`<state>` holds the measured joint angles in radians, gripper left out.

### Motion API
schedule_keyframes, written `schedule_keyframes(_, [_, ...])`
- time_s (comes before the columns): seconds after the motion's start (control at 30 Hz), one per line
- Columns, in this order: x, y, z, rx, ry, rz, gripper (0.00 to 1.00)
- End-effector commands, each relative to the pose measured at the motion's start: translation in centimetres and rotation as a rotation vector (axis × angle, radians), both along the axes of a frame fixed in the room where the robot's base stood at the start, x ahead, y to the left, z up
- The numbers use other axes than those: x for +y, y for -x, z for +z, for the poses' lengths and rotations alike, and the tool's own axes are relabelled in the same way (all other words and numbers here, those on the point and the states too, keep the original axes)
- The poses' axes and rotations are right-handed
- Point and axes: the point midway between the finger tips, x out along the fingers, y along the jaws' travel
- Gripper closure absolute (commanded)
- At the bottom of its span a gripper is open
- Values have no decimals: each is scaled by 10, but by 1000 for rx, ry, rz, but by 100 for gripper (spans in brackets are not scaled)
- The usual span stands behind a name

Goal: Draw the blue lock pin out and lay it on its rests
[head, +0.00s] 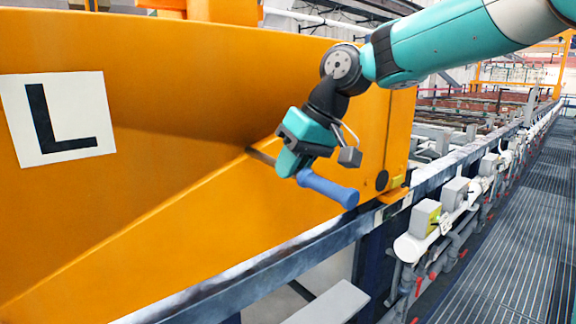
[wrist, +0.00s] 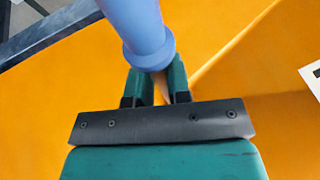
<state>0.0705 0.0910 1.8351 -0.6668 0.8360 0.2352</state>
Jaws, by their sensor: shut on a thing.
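The lock pin (head: 329,188) shows as a blue handle sticking out toward the lower right from my gripper (head: 294,168) in the head view. My gripper is shut on it just behind the handle. A short dark rod shows to the left of the gripper against the orange panel; whether it sits in a hole cannot be told. In the wrist view the blue handle (wrist: 141,27) ends in a round collar just beyond the teal fingers (wrist: 159,86). The fingers close on the part behind the collar. I cannot make out the pin's rests.
A large orange panel (head: 200,190) with a white "L" plate (head: 59,118) fills the left, close behind the gripper. A grey rail (head: 345,236) runs below it. Grey boxes and pipes (head: 420,245) line the right, beside a grated walkway (head: 510,250).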

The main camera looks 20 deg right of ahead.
Motion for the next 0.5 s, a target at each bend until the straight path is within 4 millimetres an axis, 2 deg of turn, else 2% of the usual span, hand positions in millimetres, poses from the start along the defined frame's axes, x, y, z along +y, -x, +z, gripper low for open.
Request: schedule_keyframes(0.5, [-8, 25, 1, -3, 0, 1, 100])
